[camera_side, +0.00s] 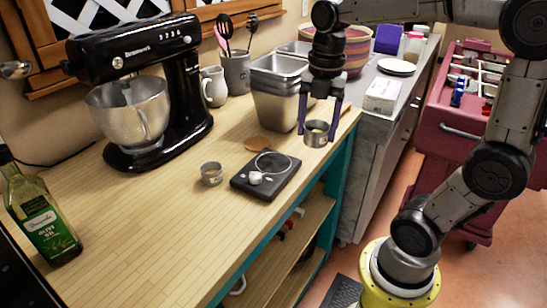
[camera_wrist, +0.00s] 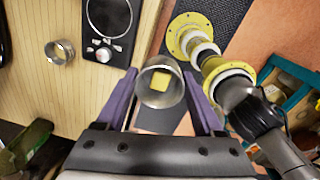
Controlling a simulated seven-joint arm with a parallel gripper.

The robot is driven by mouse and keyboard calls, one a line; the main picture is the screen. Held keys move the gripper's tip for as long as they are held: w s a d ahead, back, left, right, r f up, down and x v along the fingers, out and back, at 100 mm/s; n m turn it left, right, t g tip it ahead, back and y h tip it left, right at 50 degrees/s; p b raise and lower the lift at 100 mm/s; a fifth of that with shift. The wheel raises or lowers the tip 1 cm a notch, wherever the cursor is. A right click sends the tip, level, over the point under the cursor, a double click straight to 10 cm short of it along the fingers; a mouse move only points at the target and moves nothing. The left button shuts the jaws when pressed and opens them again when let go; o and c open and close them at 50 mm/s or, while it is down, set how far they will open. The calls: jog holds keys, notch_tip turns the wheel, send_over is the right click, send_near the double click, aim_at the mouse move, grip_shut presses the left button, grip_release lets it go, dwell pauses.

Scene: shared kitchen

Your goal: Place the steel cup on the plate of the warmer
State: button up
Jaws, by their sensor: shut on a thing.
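My gripper (camera_side: 319,122) has purple fingers and is shut on a small steel cup (camera_side: 317,135). It holds the cup in the air at the counter's right edge, right of and higher than the warmer. In the wrist view the cup (camera_wrist: 160,82) sits between the fingertips, and a yellow patch shows inside its rim. The warmer (camera_side: 284,186) is a flat black unit on the counter with a round plate (camera_side: 273,163) and a pale knob (camera_side: 255,178). It also shows in the wrist view (camera_wrist: 119,44).
A black stand mixer (camera_side: 180,90) and an olive oil bottle (camera_side: 42,215) stand to the left. Bare wood counter (camera_side: 150,215) is free in front.

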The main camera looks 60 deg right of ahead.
jog(key=w+d+f, duration=0.2)
jog(key=w+f, duration=0.2)
jog(key=w, duration=0.3)
send_over(273, 161)
jog(key=f, duration=0.5)
jog(key=shift+s, duration=0.4)
jog(key=shift+w+f, duration=0.15)
jog(key=shift+f, duration=0.8)
jog(key=shift+w+f, duration=0.1)
jog(key=shift+f, duration=0.8)
jog(key=shift+f, duration=0.1)
jog(key=o, duration=1.5)
jog(key=shift+c, duration=0.2)
